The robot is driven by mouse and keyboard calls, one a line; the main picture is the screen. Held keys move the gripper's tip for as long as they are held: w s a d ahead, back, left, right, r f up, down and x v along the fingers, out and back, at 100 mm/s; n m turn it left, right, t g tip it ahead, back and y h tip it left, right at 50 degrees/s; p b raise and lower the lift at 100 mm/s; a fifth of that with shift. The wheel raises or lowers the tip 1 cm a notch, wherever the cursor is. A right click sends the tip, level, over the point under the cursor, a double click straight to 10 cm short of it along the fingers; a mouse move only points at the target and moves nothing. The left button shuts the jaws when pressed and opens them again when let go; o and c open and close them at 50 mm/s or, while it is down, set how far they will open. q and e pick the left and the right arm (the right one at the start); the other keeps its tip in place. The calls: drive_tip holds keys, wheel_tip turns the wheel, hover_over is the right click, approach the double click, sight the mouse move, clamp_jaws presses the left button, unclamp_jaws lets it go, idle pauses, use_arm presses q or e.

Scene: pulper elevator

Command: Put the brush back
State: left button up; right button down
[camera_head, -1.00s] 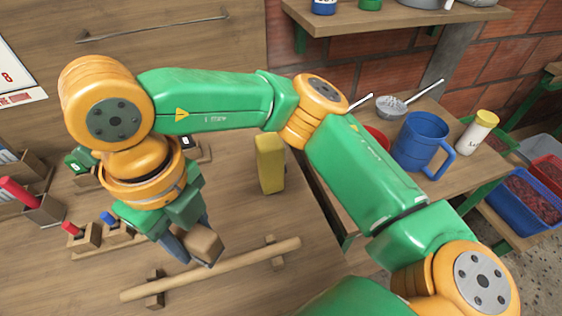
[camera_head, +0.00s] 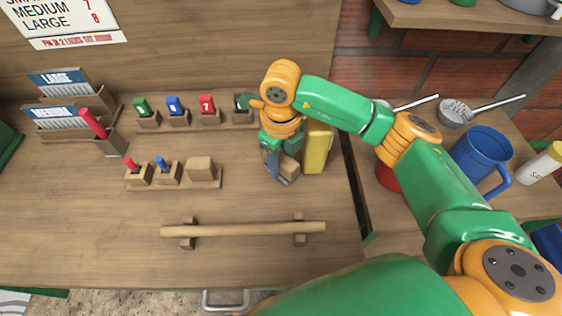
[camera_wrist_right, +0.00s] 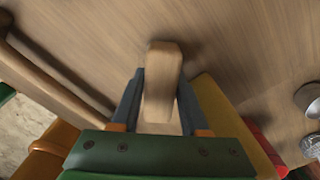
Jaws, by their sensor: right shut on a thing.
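My right gripper (camera_head: 279,172) is shut on a tan wooden piece, which I take to be the brush (camera_head: 290,168). In the right wrist view the brush (camera_wrist_right: 162,78) shows a rounded wooden end between the dark fingers; no bristles show. The gripper hangs fingers-down over the bench, just left of an upright yellow block (camera_head: 318,150). That block also shows in the wrist view (camera_wrist_right: 227,112) right of the fingers. I cannot tell whether the brush touches the bench or the yellow block. My left gripper is not in view.
A wooden rod (camera_head: 240,230) on two supports lies in front. Tagged holders (camera_head: 176,118) line the back, a peg rack (camera_head: 180,185) stands left of the gripper, and a red-handled tool (camera_head: 93,123) stands farther left. A blue mug (camera_head: 480,155) stands on the right side table.

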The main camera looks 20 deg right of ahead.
sight(282, 157)
drive_tip(key=shift+f, duration=0.95)
drive_tip(key=shift+c, duration=2.1)
unclamp_jaws()
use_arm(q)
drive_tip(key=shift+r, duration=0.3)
use_arm(e)
drive_tip(key=shift+r, duration=0.6)
use_arm(q)
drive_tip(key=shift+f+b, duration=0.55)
drive_tip(key=shift+b, duration=0.1)
use_arm(e)
wheel_tip(282, 157, up, 11)
drive_tip(key=shift+r, duration=0.15)
